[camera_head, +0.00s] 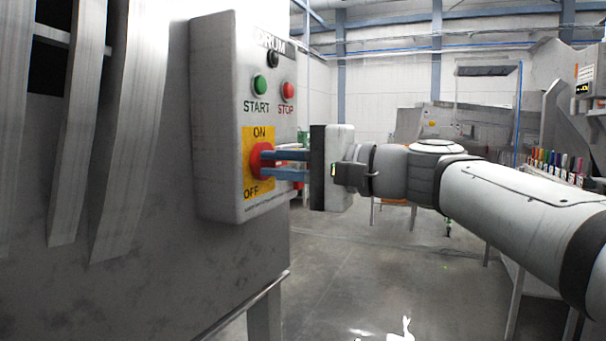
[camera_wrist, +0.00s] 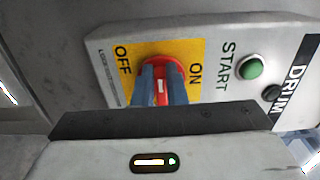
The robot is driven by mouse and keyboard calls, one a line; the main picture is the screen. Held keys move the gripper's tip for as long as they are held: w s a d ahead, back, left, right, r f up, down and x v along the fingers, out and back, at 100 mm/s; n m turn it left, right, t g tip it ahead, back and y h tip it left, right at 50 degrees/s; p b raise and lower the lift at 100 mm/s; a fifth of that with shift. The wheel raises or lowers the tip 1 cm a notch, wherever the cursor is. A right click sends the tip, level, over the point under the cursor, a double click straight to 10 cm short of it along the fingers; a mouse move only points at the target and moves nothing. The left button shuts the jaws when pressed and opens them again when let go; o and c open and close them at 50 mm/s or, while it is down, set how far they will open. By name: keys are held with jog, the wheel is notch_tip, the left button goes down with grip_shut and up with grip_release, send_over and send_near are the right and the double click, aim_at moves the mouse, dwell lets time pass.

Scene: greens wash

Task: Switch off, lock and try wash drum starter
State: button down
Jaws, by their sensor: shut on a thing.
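The grey drum starter box (camera_head: 215,110) is fixed to a metal panel and marked DRUM. It has a green START button (camera_head: 260,85) and a red STOP button (camera_head: 288,91). Below them is a red rotary switch (camera_head: 257,161) on a yellow plate (camera_head: 251,185) marked ON above and OFF below. My gripper (camera_head: 268,162) reaches in from the right with its blue fingers on the switch handle. In the wrist view the fingers (camera_wrist: 160,88) straddle the red switch (camera_wrist: 178,70) and are shut on its handle. The fingers partly hide the handle, so its exact angle is unclear. No lock shows on the switch.
Curved metal slats (camera_head: 130,120) stand left of the box. A row of coloured items (camera_head: 548,165) lines a grey machine at the right. The concrete floor (camera_head: 370,270) below my arm is mostly open.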

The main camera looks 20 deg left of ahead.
jog(key=shift+f, duration=0.1)
dwell(0.3)
jog(key=c, duration=1.5)
grip_release()
jog(key=shift+s+d+p, duration=0.15)
jog(key=shift+d+p, duration=0.15)
jog(key=shift+d, duration=1.65)
jog(key=shift+s+d+p, duration=0.15)
jog(key=shift+d+p, duration=0.1)
jog(key=shift+d, duration=1.7)
